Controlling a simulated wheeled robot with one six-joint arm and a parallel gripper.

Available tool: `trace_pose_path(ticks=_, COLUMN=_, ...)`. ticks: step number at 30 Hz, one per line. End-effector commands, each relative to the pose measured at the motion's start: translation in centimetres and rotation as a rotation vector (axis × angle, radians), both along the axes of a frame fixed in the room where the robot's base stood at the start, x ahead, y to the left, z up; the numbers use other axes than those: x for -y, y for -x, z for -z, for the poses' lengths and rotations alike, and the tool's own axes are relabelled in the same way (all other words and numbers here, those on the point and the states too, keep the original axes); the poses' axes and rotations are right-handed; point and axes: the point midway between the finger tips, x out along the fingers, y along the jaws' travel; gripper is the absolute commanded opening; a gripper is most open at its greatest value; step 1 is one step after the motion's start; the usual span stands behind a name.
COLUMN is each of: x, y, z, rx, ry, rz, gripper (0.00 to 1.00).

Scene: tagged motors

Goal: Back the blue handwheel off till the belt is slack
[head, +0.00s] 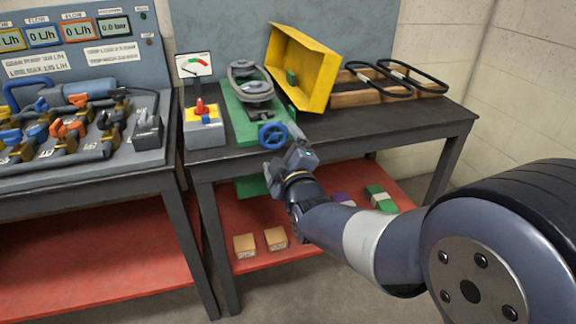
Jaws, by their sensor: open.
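The blue handwheel (272,135) is at the front end of the green machine base (230,113) on the dark bench. The belt (250,86) runs around the pulleys on top of that base. I cannot tell from this view how tight it is. My gripper (284,160) is open, just in front of and below the handwheel. Whether its fingers touch the wheel is hard to tell. The hinged yellow guard (302,66) stands tilted up to the right of the belt.
Spare belts (415,77) lie on wooden blocks at right. A valve panel (75,125) is at left. Small boxes (245,246) sit on the red lower shelf. The bench's right front is clear.

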Motion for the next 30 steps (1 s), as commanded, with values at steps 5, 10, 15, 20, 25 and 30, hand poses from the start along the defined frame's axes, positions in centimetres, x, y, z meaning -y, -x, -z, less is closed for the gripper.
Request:
trace_pose_path(ticks=5, x=0.4, y=1.2, z=-0.1, rx=0.002, ry=-0.002, rz=0.0, gripper=0.91)
trace_pose_path(ticks=10, x=0.7, y=2.4, z=0.0, rx=0.002, ry=-0.003, rz=0.001, gripper=0.91)
trace_pose_path(ticks=15, x=1.0, y=3.5, z=-0.1, rx=0.002, ry=-0.003, rz=0.001, gripper=0.91)
trace_pose_path(ticks=20, x=1.3, y=4.4, z=-0.1, rx=0.003, ry=-0.002, rz=0.001, gripper=0.91)
trace_pose_path(ticks=25, x=1.4, y=4.8, z=-0.1, rx=0.003, ry=-0.002, rz=0.001, gripper=0.91)
trace_pose_path(ticks=30, x=1.4, y=4.8, z=-0.1, rx=0.003, ry=-0.002, rz=0.001, gripper=0.91)
